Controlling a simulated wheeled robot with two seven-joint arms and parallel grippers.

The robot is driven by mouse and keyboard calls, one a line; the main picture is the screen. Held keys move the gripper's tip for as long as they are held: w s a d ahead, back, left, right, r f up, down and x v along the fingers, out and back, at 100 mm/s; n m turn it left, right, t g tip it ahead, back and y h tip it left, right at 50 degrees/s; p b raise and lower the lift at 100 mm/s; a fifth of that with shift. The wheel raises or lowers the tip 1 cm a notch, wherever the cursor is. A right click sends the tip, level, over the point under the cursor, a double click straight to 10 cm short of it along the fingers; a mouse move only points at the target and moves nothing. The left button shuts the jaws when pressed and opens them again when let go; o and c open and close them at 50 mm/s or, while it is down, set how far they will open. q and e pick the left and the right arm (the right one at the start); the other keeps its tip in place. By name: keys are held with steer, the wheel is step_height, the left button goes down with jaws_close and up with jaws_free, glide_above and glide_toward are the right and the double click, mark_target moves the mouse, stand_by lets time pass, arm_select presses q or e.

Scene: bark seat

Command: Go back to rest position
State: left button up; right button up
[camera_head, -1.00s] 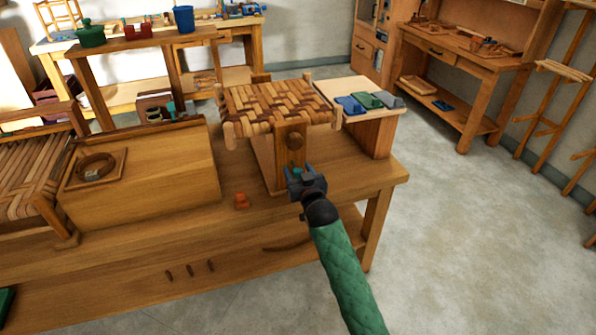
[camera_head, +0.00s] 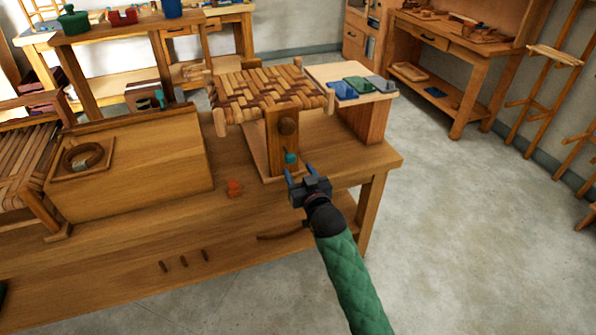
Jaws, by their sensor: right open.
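My right gripper (camera_head: 298,171) is open and empty, at the end of the green-sleeved arm. It is over the right part of the wooden workbench (camera_head: 330,166), in front of the post (camera_head: 283,128) that bears a woven bark seat (camera_head: 268,93). A small teal piece (camera_head: 290,158) shows at the front of the post, just beyond the fingertips and apart from them. What holds the teal piece cannot be told. My left gripper is not in view.
A slanted wooden board (camera_head: 150,160) stands at the left. Blue, green and grey pieces lie on a side block (camera_head: 318,72). Open floor (camera_head: 470,240) is at the right.

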stand_by(0.3)
steer(key=s+d+f+g+h, duration=0.1)
steer(key=s+d+f+g, duration=0.2)
steer(key=s, duration=1.1)
steer(key=s+d+f+g+h, duration=0.1)
steer(key=s+d+f+g, duration=0.3)
steer(key=s+f+g, duration=0.3)
steer(key=s+d+f+m+g+h, duration=0.1)
steer(key=s+d+f+g, duration=0.2)
steer(key=s+f, duration=0.8)
steer(key=s+g, duration=0.2)
steer(key=s, duration=0.9)
steer(key=shift+s+d+h, duration=0.2)
steer(key=shift+d+h, duration=0.15)
steer(key=shift+h, duration=0.05)
